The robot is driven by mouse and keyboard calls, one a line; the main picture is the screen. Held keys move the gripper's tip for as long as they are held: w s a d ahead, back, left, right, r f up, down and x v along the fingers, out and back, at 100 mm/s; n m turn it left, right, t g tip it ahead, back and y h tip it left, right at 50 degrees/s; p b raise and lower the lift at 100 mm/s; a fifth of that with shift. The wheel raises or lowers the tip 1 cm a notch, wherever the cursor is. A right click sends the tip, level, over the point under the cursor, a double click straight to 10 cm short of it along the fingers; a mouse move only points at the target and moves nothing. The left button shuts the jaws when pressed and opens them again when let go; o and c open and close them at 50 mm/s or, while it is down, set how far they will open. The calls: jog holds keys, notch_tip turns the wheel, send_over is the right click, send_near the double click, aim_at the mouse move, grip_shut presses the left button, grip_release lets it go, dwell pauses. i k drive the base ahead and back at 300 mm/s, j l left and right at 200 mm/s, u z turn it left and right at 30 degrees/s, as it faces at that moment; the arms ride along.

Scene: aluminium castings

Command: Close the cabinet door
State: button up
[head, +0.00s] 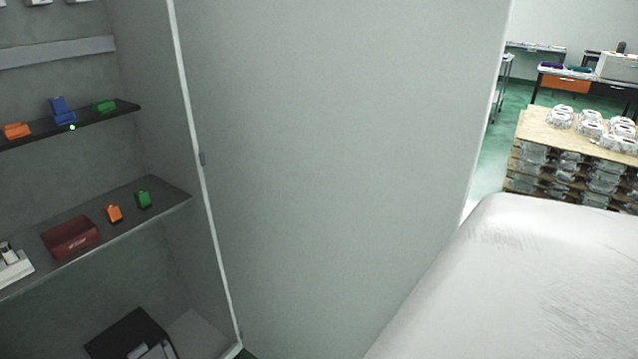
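The cabinet (165,150) stands open on the left in the head view, its inside and shelves showing. The cabinet door (330,130) is a large plain grey panel filling the middle. It is hinged along the cabinet's right edge, with a hinge (202,159) showing, and stands swung wide open. Its free edge is on the right, towards the room; no handle shows on the face I see. My gripper is not in view, so its place relative to the door cannot be told.
The upper shelf (95,118) and lower shelf (160,190) hold small orange, blue and green items and a dark red box (70,238). A large white rounded surface (540,280) fills the lower right, close to the door. Behind are stacked castings on a pallet (540,135) and a workbench (600,80).

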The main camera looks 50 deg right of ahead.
aim_at(341, 141)
jog(key=k+l+u, duration=0.2)
jog(key=k+l, duration=0.35)
jog(key=k, duration=0.15)
jog(key=k+l, duration=0.1)
jog(key=l, duration=0.25)
jog(key=k+l+u, duration=0.1)
jog(key=l, duration=0.2)
jog(key=k+l, duration=0.1)
jog(key=l, duration=0.25)
jog(key=l+u, duration=0.1)
jog(key=l, duration=0.4)
jog(key=k+l+u, duration=0.1)
jog(key=l, duration=0.45)
jog(key=i+l+u, duration=0.1)
jog(key=l, duration=0.85)
jog(key=k+z, duration=0.2)
jog(key=z, duration=0.25)
jog(key=k+z, duration=0.2)
jog(key=z, duration=0.3)
